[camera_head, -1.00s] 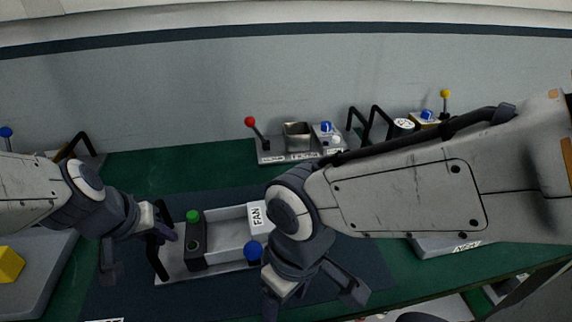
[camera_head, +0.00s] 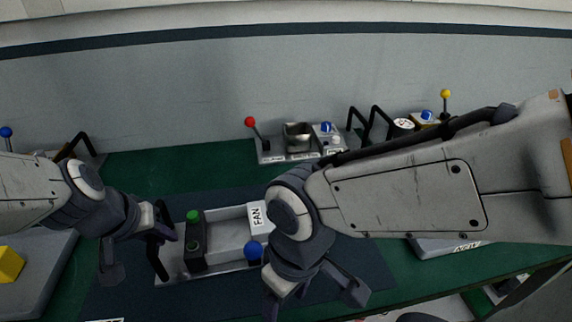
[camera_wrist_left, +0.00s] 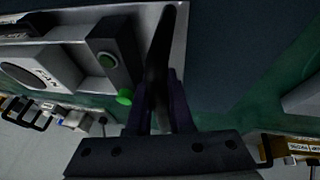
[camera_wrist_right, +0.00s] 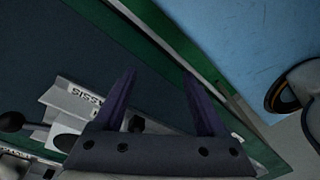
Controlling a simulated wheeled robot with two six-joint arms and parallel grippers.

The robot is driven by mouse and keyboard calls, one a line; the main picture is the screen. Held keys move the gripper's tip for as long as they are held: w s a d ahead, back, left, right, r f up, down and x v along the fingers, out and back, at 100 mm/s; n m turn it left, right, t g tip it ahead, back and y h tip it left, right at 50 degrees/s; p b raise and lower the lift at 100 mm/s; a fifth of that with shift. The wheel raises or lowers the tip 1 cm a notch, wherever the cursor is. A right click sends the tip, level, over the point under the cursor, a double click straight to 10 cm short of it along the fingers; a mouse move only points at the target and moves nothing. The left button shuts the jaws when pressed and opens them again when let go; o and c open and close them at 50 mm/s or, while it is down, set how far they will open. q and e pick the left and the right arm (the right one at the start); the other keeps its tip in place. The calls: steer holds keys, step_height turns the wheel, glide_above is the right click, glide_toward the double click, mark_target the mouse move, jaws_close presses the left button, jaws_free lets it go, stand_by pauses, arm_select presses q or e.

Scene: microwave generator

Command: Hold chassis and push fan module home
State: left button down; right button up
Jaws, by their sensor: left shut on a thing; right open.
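The chassis (camera_head: 214,271) is a grey tray on the dark mat, with a black bar handle at its left end. My left gripper (camera_head: 138,248) is at that end. In the left wrist view its fingers (camera_wrist_left: 162,92) are shut on the black chassis handle (camera_wrist_left: 166,45). The fan module (camera_head: 257,216), a white block labelled FAN, is at the chassis's right part; my right arm partly hides it. It also shows in the left wrist view (camera_wrist_left: 45,72). How deep it sits cannot be told. My right gripper (camera_head: 316,288) is open and empty, right of the chassis.
A black block with a green button (camera_head: 193,216) and a blue ball knob (camera_head: 253,251) are on the chassis. Behind stands a panel with a red-knobbed lever (camera_head: 250,122). A grey tray with a yellow block (camera_head: 10,264) is at left. The dark mat (camera_head: 225,300) is clear in front.

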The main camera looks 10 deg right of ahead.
stand_by(0.4)
